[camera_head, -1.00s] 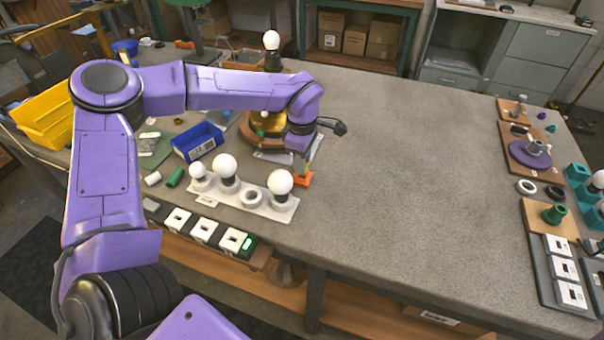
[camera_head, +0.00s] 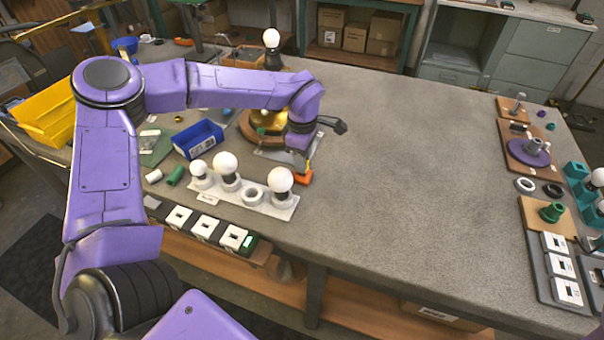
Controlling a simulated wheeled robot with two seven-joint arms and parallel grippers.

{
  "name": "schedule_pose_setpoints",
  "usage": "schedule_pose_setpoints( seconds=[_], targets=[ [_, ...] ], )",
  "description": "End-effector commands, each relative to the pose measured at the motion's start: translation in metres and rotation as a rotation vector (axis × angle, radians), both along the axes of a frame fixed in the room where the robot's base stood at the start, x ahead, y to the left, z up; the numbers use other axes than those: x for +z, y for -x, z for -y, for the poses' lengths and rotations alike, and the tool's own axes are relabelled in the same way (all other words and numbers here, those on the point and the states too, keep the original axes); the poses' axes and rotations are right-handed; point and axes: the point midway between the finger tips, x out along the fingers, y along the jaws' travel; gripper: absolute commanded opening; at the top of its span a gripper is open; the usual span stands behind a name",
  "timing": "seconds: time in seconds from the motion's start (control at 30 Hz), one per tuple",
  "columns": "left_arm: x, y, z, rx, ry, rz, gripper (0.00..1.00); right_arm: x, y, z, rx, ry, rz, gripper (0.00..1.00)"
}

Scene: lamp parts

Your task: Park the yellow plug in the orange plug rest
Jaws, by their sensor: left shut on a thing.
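My left gripper (camera_head: 305,164) points down at the orange plug rest (camera_head: 304,178), which sits on the grey bench just right of the white bulb rack. It is shut on the yellow plug (camera_head: 309,165), of which only a small yellow sliver shows at the fingertips. The plug is right at the rest, but I cannot tell whether it is seated in it or just above it. The fingers and wrist hide most of the plug. My right gripper is not in view.
The white rack (camera_head: 228,195) with several bulbs stands close left of the rest. A brass lamp base (camera_head: 258,124) and a blue bin (camera_head: 198,139) lie behind. The middle of the bench is clear. Other lamp parts line its right edge.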

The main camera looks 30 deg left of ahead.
Motion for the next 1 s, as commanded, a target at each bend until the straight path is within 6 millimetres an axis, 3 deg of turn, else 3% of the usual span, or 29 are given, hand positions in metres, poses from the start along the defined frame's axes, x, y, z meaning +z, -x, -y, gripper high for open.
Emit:
schedule_pose_setpoints(
  seconds=[1.0],
  targets=[
    [-0.012, 0.0, 0.0, 0.0, 0.0, 0.0, 0.0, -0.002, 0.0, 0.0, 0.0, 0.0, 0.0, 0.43]
  ],
)
